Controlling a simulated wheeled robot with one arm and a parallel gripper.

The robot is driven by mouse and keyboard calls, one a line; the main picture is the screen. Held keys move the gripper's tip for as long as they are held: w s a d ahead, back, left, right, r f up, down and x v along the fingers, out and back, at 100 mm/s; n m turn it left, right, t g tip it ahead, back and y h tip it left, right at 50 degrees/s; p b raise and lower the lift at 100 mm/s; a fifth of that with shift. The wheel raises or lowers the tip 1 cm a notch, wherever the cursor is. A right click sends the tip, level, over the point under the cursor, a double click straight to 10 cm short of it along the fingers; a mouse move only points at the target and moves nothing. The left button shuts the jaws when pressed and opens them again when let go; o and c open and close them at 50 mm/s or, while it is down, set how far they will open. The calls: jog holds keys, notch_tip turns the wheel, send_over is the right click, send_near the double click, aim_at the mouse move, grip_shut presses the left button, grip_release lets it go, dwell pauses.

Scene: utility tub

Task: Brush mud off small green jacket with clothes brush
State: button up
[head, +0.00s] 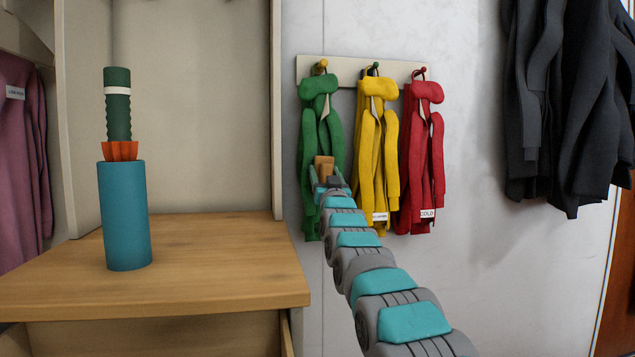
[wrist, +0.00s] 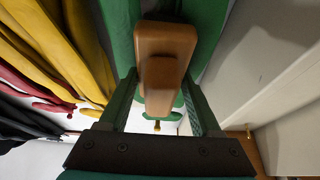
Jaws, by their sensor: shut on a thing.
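The small green jacket (head: 309,125) hangs from a peg at the left end of the wall rack. It also fills the top of the wrist view (wrist: 120,30). My gripper (head: 326,178) is at the lower front of the green jacket. It is shut on a brown wooden clothes brush (head: 324,163), which shows between the two fingers in the wrist view (wrist: 165,45). The brush lies right in front of the jacket; I cannot tell if its bristles touch the cloth. No mud shows on the visible parts of the jacket; the part behind the brush and gripper is hidden.
A yellow jacket (head: 368,140) and a red jacket (head: 417,150) hang close on the right from the same rack (head: 342,69). Dark coats (head: 565,100) hang further right. A wooden bench (head: 200,275) at left bears a blue cylinder (head: 124,215) with a green-handled thing (head: 118,115).

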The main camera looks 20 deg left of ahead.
jog(key=shift+w+d+b, duration=0.35)
jog(key=shift+d+b, duration=0.25)
jog(key=shift+w+d+b, duration=0.3)
jog(key=shift+d+b, duration=0.3)
jog(key=shift+d, duration=0.05)
jog(key=shift+w+d+b, duration=0.35)
jog(key=shift+d+b, duration=0.25)
jog(key=shift+w+r+p, duration=0.1)
jog(key=shift+r+p, duration=0.85)
jog(key=shift+r, duration=0.05)
jog(key=shift+s+a+r+p, duration=0.1)
jog(key=shift+s+a+p, duration=0.2)
jog(key=shift+a, duration=0.4)
jog(key=shift+s+a+p, duration=0.2)
jog(key=shift+s+a, duration=0.2)
jog(key=shift+a, duration=0.25)
jog(key=shift+s+a, duration=0.2)
jog(key=shift+a, duration=0.2)
jog(key=s+a+p, duration=0.1)
jog(key=p, duration=0.1)
jog(key=s+a+p, duration=0.1)
jog(key=shift+a+p, duration=0.4)
jog(key=shift+s+a+f, duration=0.15)
jog(key=shift+a+f, duration=0.05)
jog(key=shift+a, duration=0.15)
